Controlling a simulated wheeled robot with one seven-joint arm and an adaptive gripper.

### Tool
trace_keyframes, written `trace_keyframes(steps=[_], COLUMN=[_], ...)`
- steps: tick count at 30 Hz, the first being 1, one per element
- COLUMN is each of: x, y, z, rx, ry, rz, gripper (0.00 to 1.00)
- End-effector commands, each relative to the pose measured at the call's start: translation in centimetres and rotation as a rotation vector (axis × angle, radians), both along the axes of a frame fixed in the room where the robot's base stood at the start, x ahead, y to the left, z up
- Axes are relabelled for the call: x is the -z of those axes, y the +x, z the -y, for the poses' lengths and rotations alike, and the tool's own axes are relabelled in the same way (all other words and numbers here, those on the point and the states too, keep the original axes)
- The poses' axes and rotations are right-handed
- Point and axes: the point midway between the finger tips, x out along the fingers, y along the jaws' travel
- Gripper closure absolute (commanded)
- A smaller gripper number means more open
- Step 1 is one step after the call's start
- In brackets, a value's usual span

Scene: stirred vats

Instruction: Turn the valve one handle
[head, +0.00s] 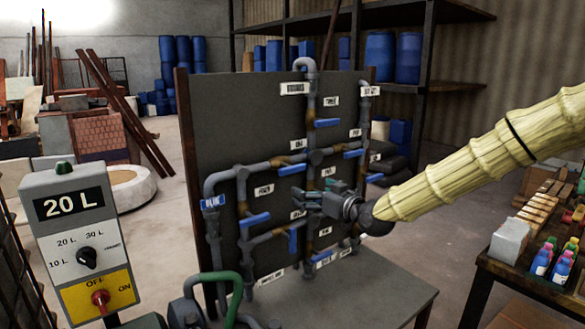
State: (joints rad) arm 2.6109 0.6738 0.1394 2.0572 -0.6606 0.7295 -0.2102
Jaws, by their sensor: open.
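A dark upright panel carries grey pipes (240,172) with several blue valve handles and small white labels. A label that may read "ONE" (298,145) is at the upper middle, with a blue handle (292,157) just below it. The labels are too small to read surely. My gripper (308,199) is open in front of the panel's lower middle, its fingers pointing left. It is lower than that handle and slightly right of it. I cannot tell whether my gripper touches any handle. My wrist hides some pipework behind it.
A control box (80,240) marked "20 L" stands at the left front. A grey table (365,300) extends before the panel. At right, a table holds a grey block (508,242) and coloured bottles (541,262). Shelves with blue barrels (380,57) stand behind.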

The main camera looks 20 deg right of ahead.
Motion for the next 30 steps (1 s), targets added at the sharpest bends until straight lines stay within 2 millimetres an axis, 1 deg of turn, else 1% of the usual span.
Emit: trace_keyframes(steps=[1,3,6,10,14,30], x=[-1.6,-2.9,-3.7,-3.8,-3.8,-3.7], y=[0.2,0.3,0.5,1.1,2.3,8.1], z=[0.4,0.8,0.9,0.7,0.3,-1.8], rx=[0.001,0.002,0.000,0.000,0.001,0.000], ry=[0.000,-0.001,-0.003,-0.004,-0.005,-0.004], rz=[0.028,0.051,0.067,0.067,0.066,0.064], gripper=[0.00,0.00,0.00,0.00,0.00,0.00])
